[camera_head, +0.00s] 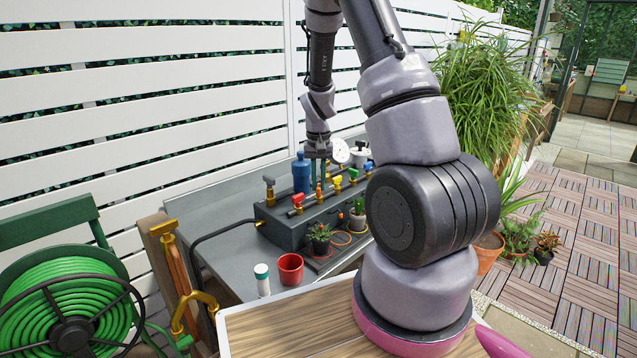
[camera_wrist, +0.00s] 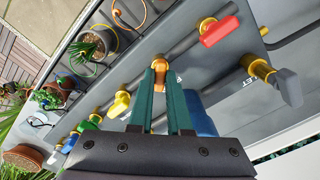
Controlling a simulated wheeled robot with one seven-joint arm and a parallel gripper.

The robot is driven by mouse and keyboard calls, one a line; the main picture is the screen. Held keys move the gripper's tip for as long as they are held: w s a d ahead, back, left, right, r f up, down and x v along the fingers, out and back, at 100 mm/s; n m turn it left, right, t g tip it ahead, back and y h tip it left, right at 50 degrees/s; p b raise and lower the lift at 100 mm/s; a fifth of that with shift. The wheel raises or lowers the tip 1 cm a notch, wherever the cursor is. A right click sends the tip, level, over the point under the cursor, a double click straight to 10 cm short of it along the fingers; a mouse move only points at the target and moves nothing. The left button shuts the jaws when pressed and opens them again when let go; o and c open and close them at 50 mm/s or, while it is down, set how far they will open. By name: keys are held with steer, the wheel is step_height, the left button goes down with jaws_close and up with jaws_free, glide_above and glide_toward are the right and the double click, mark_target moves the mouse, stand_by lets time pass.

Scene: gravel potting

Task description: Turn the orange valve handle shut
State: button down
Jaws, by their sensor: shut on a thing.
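The orange valve handle (camera_wrist: 158,66) sits between the green fingertips of my gripper (camera_wrist: 160,72) in the wrist view. My gripper is shut on it, and the fingers hide part of the handle, so its exact angle is hard to tell. In the head view, my gripper (camera_head: 318,170) points down onto the row of valves on the dark grey manifold box (camera_head: 285,232). The orange handle (camera_head: 319,192) shows just below the fingertips there.
Close by are a red handle (camera_wrist: 219,31), a yellow handle (camera_wrist: 118,104), a grey handle (camera_wrist: 289,87) and a blue bottle (camera_head: 301,175). A gauge (camera_head: 340,150) stands behind. A red cup (camera_head: 291,268), a white bottle (camera_head: 262,281) and small potted plants (camera_head: 320,236) stand in front.

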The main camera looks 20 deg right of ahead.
mark_target(318, 185)
steer(key=m, duration=0.4)
steer(key=shift+m, duration=0.3)
steer(key=m, duration=0.4)
steer(key=shift+m, duration=0.3)
steer(key=c, duration=0.9)
jaws_free()
steer(key=shift+o, duration=0.2)
step_height(318, 185, up, 11)
steer(key=shift+f, duration=0.1)
